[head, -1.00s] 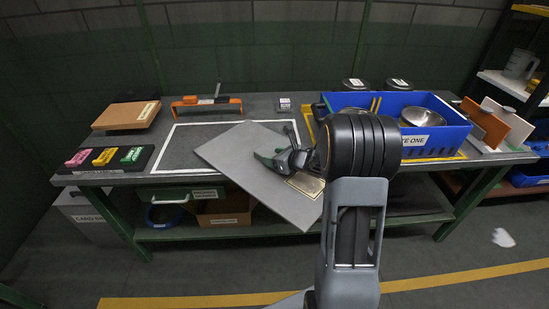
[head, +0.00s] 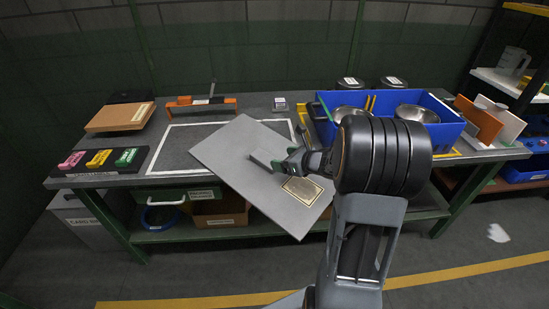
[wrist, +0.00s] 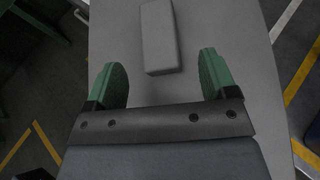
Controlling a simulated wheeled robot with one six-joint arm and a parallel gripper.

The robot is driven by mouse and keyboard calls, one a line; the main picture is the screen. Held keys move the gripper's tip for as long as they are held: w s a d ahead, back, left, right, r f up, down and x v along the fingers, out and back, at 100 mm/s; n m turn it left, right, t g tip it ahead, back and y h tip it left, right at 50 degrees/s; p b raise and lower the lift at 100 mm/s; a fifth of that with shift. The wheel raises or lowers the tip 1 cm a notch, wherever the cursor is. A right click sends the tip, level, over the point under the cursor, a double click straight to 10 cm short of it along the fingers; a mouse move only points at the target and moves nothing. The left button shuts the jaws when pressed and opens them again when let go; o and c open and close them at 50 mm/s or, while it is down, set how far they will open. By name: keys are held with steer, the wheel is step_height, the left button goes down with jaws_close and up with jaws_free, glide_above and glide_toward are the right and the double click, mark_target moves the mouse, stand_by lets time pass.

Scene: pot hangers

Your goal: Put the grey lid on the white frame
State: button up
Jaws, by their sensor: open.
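The grey lid (head: 232,150) is a flat panel with a raised block handle (head: 263,159) and a gold-edged label near its right corner. It lies turned across the table's front edge, its front part hanging out over the floor side. It covers part of the white frame (head: 168,143), a white rectangle outline on the tabletop. My gripper (head: 282,161) is just right of the handle. In the wrist view the green fingers (wrist: 160,72) are open and apart, with the handle's near end between or just beyond their tips. Contact with the lid cannot be told.
A blue crate (head: 447,138) with metal bowls stands to the right. Pink, yellow and green blocks sit on a black tray (head: 62,172) at the left. A brown board (head: 119,117) lies behind them.

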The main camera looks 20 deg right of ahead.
steer(key=s+d+r+m+g+h, duration=0.1)
steer(key=s+r+m+h, duration=0.3)
steer(key=m, duration=0.7)
steer(key=s+d+r+m+h, duration=0.15)
steer(key=m+h, duration=0.35)
steer(key=m, duration=0.7)
steer(key=s+a+f+m+g+y, duration=0.2)
steer(key=s+a+m+g, duration=0.6)
steer(key=s+a+m, duration=0.5)
steer(key=s+m+y, duration=0.1)
steer(key=m, duration=0.4)
steer(key=shift+s+a+f+m, duration=0.2)
steer(key=shift+s+a+m, duration=0.1)
steer(key=shift+s+a, duration=0.1)
